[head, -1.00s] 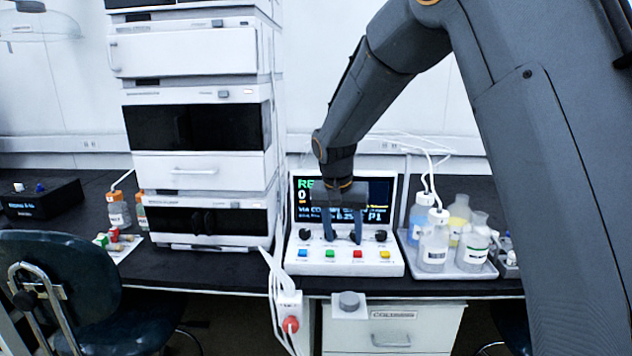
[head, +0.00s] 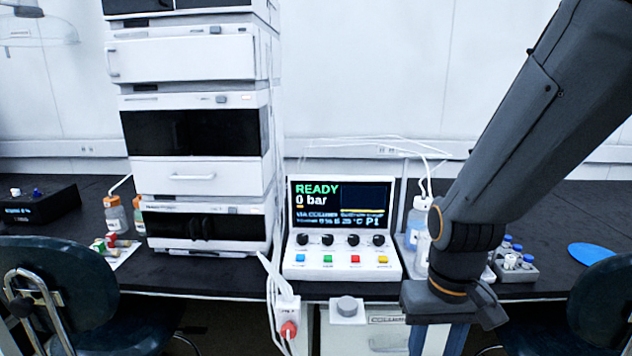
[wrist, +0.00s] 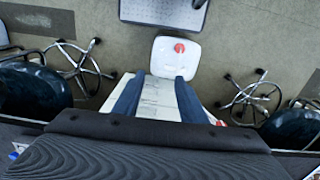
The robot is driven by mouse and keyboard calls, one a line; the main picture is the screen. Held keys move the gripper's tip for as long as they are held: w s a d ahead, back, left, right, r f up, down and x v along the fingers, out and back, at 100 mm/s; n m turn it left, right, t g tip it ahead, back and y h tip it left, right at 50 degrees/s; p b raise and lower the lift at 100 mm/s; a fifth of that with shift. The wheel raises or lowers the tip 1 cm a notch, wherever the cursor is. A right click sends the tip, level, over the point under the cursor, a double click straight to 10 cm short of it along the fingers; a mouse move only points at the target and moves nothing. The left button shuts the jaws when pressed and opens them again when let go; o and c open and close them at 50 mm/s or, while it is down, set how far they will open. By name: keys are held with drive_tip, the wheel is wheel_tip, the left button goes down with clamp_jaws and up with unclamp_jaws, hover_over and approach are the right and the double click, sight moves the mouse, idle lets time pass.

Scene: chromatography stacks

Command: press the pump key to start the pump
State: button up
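The control panel (head: 341,262) stands on the bench right of the white instrument stack. Its screen (head: 341,204) reads READY and 0 bar. A row of blue (head: 300,258), green (head: 327,259), red (head: 355,259) and yellow (head: 382,259) keys lies along its front, below several black knobs (head: 328,240). The key labels are too small to read, so I cannot tell which is the pump key. My gripper (head: 438,340) points down, right of the panel and in front of the bench edge. In the wrist view its blue fingers (wrist: 157,95) are apart with nothing held between them.
The instrument stack (head: 196,176) stands left of the panel. My arm partly hides bottles (head: 418,222) at the right. A vial rack (head: 514,262) and a blue disc (head: 591,253) lie farther right. A grey knob (head: 347,305) and a red-ended plug (head: 289,328) are at the bench front. Chairs (head: 60,290) stand either side.

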clamp_jaws()
idle(1.4)
